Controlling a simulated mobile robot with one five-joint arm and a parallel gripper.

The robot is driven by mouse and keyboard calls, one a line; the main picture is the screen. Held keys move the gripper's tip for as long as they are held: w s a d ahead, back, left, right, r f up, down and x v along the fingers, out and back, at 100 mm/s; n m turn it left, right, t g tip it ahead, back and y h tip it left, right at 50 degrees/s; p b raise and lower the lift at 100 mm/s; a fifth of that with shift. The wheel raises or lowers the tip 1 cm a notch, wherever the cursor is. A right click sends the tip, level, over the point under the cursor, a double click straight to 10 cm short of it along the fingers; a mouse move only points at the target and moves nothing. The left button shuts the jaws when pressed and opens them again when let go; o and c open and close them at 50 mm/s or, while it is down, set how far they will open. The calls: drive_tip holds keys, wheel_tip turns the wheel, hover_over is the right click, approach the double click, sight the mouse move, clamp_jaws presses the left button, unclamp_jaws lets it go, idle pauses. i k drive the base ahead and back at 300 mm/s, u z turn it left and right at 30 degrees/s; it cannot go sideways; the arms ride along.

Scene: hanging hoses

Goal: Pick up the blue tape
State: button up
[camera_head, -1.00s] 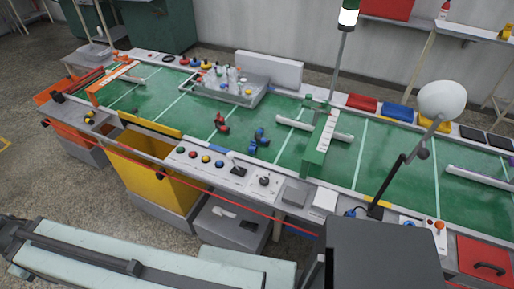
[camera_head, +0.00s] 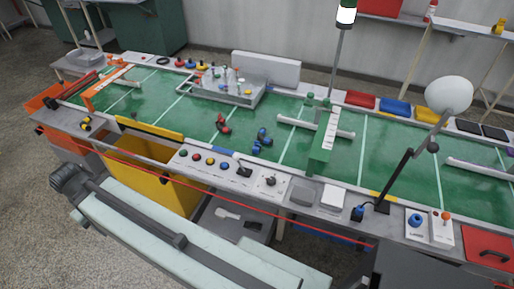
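I cannot pick out a sure roll of blue tape. A small blue object (camera_head: 357,213) sits at the bench's front edge beside the lamp base; it may be the tape, but it is too small to tell. A short blue strip (camera_head: 222,152) also lies along the front edge above the coloured buttons. A blue and dark piece (camera_head: 262,141) lies on the green bench top (camera_head: 225,170). A long pale part with a dark rod, which looks like my arm, crosses the lower left. My gripper's fingers do not show.
An adjustable lamp (camera_head: 410,150) stands at the front edge on the right. A grey tray of bottles (camera_head: 232,92) and a green frame (camera_head: 323,140) stand on the bench. A red line (camera_head: 270,212) runs along the front. A yellow bin (camera_head: 165,180) is below. Floor is clear at left.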

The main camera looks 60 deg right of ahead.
sight(256, 146)
drive_tip(key=z, duration=0.1)
drive_tip(key=i, duration=0.95)
drive_tip(key=u, duration=0.05)
